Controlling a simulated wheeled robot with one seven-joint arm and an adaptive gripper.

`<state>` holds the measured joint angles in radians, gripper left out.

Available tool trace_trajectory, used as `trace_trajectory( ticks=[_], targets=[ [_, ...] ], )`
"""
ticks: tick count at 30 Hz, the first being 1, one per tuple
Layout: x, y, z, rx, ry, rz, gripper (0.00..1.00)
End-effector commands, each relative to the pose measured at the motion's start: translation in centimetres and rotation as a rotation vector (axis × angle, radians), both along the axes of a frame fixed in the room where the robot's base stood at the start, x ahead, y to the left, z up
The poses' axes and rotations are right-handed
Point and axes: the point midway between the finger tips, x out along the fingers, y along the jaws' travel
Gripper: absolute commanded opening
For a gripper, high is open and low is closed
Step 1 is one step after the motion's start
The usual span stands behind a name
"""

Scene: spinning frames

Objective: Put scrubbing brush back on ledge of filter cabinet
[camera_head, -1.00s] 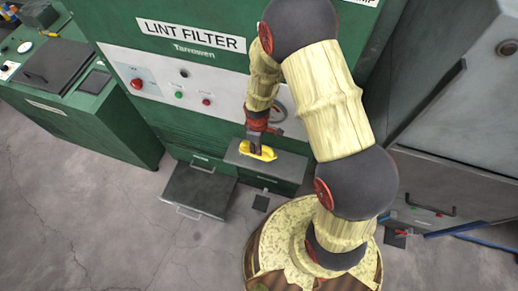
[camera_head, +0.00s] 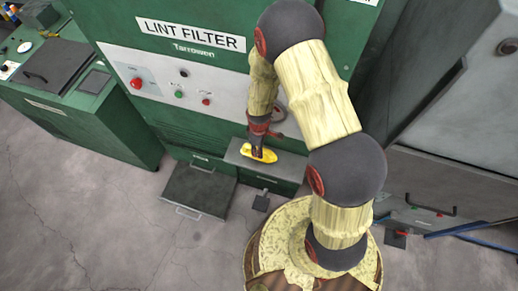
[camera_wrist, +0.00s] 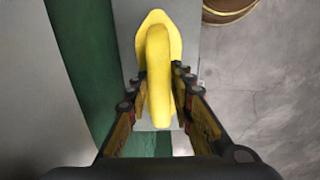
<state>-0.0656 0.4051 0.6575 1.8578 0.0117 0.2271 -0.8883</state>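The yellow scrubbing brush (camera_head: 262,156) is over the grey ledge (camera_head: 290,171) at the foot of the green lint filter cabinet (camera_head: 215,75). My gripper (camera_head: 258,152) points down at it, with its fingers on both sides of the raised handle. In the wrist view, the brush (camera_wrist: 160,30) lies lengthwise between the fingertips of my gripper (camera_wrist: 160,72), over the grey ledge surface (camera_wrist: 190,35). The fingers look closed on the handle. The brush's underside is hidden, so I cannot tell whether it touches the ledge.
A dark grey open drawer or bin (camera_head: 198,189) juts out low, left of the ledge. A control panel (camera_head: 170,83) with buttons is above the ledge. A grey cabinet (camera_head: 450,110) stands at right. The concrete floor (camera_head: 110,230) at lower left is clear.

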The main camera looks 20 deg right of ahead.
Motion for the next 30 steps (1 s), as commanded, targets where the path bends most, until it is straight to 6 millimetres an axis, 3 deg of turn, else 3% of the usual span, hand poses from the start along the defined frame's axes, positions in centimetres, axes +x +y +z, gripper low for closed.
trace_trajectory(
  ticks=[6,17,20,30],
  targets=[
    [0.0,0.0,0.0,0.000,0.000,0.000,0.37],
    [0.0,0.0,0.4,0.000,0.000,0.000,0.37],
    [0.2,0.0,1.6,0.001,-0.004,0.000,0.37],
    [0.2,0.0,8.4,0.000,-0.005,0.000,0.37]
  ],
)
